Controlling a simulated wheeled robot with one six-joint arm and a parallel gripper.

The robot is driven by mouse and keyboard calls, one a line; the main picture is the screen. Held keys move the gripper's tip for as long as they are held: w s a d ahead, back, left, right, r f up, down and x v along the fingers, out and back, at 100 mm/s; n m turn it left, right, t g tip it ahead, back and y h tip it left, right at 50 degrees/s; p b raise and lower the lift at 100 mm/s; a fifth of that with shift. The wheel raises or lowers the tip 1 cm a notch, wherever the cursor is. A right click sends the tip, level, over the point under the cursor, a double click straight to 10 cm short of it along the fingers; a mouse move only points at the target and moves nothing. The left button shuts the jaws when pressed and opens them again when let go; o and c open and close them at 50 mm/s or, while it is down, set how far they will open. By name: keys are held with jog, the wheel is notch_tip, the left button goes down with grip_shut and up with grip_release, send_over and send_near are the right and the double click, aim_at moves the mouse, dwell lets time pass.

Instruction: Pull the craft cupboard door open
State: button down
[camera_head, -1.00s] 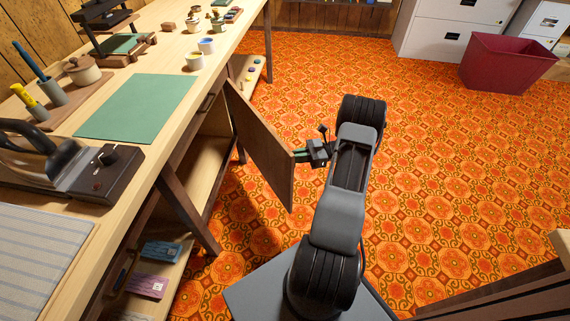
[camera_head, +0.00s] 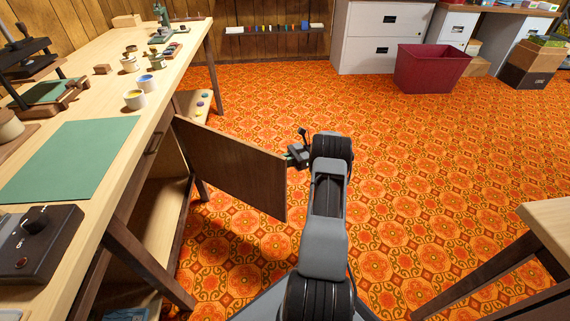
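The craft cupboard door (camera_head: 232,166) is a brown wooden panel under the workbench on the left. It stands swung well out from the cupboard, over the patterned floor. My gripper (camera_head: 290,158) is at the door's free right edge, near its upper corner. The cupboard's inside (camera_head: 160,215) shows pale wood to the left of the door.
The workbench (camera_head: 150,68) runs along the left, with a green mat, pots and small tools on top. A wooden table (camera_head: 552,222) stands at the lower right. A maroon bin (camera_head: 430,68) and white cabinets (camera_head: 382,35) are at the back.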

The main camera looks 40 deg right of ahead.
jog(key=shift+w+a+r, duration=0.25)
jog(key=shift+w, duration=0.15)
jog(key=c, duration=1.4)
grip_release()
jog(key=shift+w+a, duration=0.2)
jog(key=shift+o, duration=1)
jog(key=shift+s+d, duration=0.1)
jog(key=shift+s+d+f, duration=0.15)
